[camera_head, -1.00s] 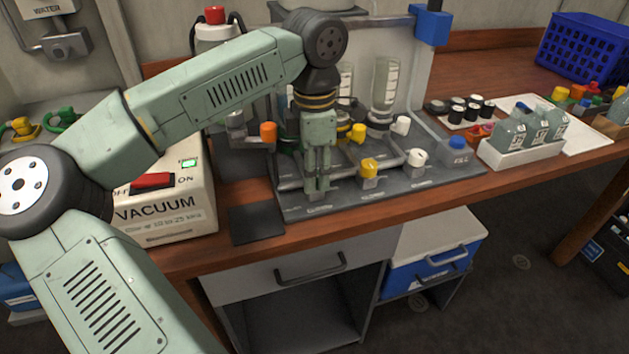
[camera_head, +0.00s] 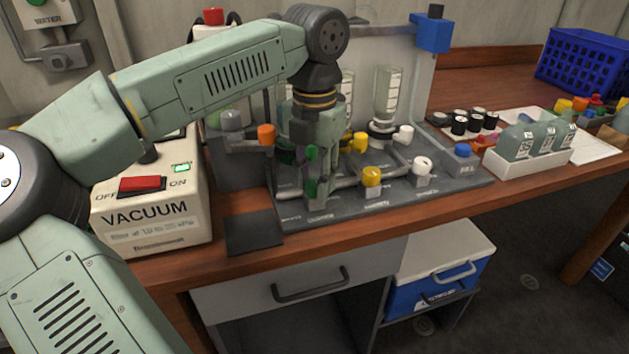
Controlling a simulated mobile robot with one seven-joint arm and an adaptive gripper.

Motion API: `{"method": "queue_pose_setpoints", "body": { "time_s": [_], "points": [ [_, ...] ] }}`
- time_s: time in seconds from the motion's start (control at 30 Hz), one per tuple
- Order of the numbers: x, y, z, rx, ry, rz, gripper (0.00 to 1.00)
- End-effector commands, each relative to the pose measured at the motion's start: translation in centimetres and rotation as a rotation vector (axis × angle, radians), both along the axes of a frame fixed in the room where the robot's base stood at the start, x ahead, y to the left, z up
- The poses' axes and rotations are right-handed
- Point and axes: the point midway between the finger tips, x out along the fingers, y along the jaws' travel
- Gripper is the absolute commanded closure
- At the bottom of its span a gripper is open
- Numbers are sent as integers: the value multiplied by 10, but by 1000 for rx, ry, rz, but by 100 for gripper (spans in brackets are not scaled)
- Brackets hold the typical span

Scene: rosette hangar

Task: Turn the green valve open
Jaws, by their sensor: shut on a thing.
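The green valve (camera_head: 311,187) is at the front left of the dark manifold board, directly below my gripper. Its green handle is partly hidden by the fingers. My gripper (camera_head: 309,175) points down from above and is shut on the green valve. The fingers are dark and small in the view, so their exact contact and the angle of the handle are hard to make out.
Orange (camera_head: 266,134), yellow (camera_head: 371,176) and white (camera_head: 422,165) valves sit around it on the board (camera_head: 440,190). A vacuum box (camera_head: 150,215) stands to the left. Glass vessels (camera_head: 387,92) rise behind. A bottle tray (camera_head: 525,152) is to the right.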

Motion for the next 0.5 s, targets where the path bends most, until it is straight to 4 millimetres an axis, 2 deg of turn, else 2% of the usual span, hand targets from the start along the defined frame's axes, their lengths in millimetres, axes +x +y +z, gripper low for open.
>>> {"method": "queue_pose_setpoints", "body": {
  "time_s": [0.5],
  "points": [
    [-1,0,0,0,2,88,100]
  ]
}}
